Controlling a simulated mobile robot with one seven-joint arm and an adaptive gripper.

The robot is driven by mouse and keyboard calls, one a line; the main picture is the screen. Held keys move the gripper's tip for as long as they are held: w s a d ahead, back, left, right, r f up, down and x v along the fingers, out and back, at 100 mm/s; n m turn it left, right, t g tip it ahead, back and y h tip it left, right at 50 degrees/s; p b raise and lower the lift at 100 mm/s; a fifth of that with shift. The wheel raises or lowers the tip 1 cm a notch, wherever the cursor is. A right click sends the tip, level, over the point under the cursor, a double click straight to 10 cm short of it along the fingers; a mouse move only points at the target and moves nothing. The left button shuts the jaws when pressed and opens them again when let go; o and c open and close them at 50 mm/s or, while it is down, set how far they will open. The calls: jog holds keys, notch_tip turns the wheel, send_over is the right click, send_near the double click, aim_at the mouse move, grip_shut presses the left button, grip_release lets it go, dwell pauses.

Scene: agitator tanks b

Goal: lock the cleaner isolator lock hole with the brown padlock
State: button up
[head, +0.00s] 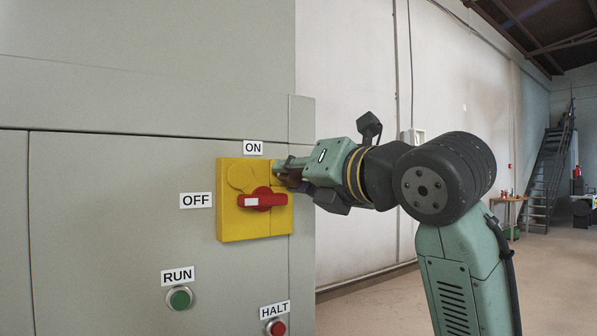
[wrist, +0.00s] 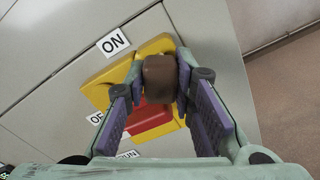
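The cleaner isolator is a yellow box (head: 231,222) on the grey cabinet, with a red handle (head: 262,200) lying horizontal, its white end toward the OFF label (head: 195,200). My gripper (head: 283,170) is at the box's upper right. In the wrist view, my gripper (wrist: 161,76) is shut on the brown padlock (wrist: 160,82), which sits between the fingertips in front of the yellow box (wrist: 105,85). In the head view the padlock (head: 292,180) is mostly covered by the fingers. The lock hole is hidden, and I cannot tell whether the shackle touches it.
An ON label (head: 253,148) is above the box. Below are a green RUN button (head: 179,298) and a red HALT button (head: 276,327). The cabinet's right edge is close to the box. Open floor (head: 370,300) lies to the right, with stairs (head: 545,185) far back.

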jog(key=o, duration=0.5)
jog(key=shift+s, duration=0.1)
